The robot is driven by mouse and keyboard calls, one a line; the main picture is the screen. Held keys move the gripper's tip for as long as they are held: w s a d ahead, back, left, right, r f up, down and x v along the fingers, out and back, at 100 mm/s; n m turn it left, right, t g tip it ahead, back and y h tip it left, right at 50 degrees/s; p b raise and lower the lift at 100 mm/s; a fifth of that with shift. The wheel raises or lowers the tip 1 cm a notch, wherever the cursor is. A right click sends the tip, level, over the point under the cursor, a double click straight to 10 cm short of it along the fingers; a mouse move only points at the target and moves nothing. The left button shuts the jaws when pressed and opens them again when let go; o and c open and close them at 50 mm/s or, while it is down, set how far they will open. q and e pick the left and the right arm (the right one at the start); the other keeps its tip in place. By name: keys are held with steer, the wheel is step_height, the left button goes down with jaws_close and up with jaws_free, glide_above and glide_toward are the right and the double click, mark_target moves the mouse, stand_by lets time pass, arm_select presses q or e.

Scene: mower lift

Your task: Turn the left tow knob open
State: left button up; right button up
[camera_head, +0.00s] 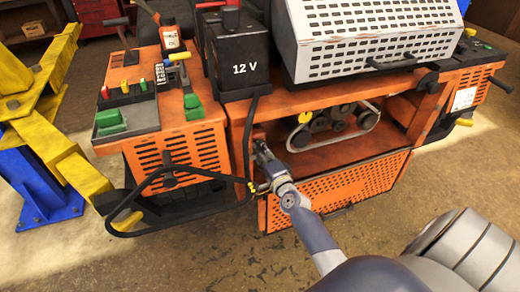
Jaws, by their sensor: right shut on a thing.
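An orange mower (330,152) with a white slotted cover stands in front of me. My right gripper (261,150) comes in from the lower right and reaches into the left side of the mower's open bay. It is shut on a small part at the bay's left wall, where the left tow knob seems to sit. The knob is almost wholly hidden by the fingers, so I cannot tell how far it is turned. My left gripper is not in view.
A black 12 V battery box (240,62) stands above the bay. A black cable (150,232) loops down at the left and passes close to my right gripper. Belt pulleys (330,122) sit inside the bay. A yellow lift post (40,85) on a blue foot (40,195) stands at the left.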

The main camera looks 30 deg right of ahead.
steer(key=n+p, duration=0.2)
steer(key=n, duration=0.2)
steer(key=shift+a+r+p, duration=0.1)
steer(key=shift+p, duration=0.25)
steer(key=shift+n+h+p, duration=0.4)
steer(key=shift+n+p, duration=0.4)
steer(key=shift+n, duration=0.6)
steer(key=o, duration=0.8)
steer(key=v, duration=1.2)
steer(key=shift+a, duration=0.15)
